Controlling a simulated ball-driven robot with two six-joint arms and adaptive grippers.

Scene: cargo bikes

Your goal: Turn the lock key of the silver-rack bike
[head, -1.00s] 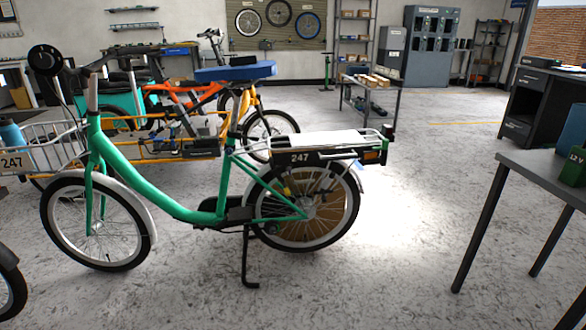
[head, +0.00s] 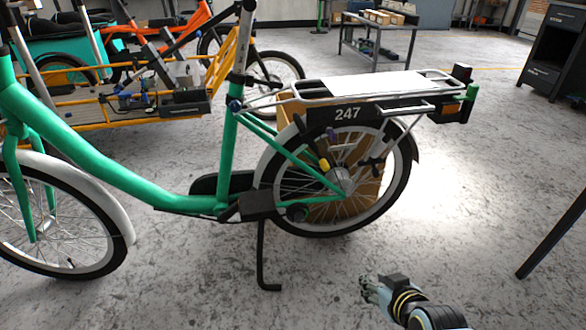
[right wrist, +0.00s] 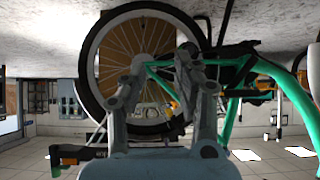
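The green bike (head: 225,140) has a silver tubular rear rack (head: 425,117) with a white panel on top and a black plate reading 247. It stands upright on its kickstand. A small yellow part (head: 324,165) shows by the rear wheel's spokes; I cannot tell if it is the lock key. My right gripper (head: 370,289) is at the lower right, in front of the rear wheel and apart from it. In the right wrist view, which is upside down, its fingers (right wrist: 160,76) are spread with the rear wheel (right wrist: 143,25) behind them. My left gripper is out of view.
A cardboard box (head: 368,190) shows behind the rear wheel. A yellow-framed cargo bike (head: 75,98) stands behind on the left. A dark table leg (head: 553,235) is at the right. The floor right of the rear wheel is clear.

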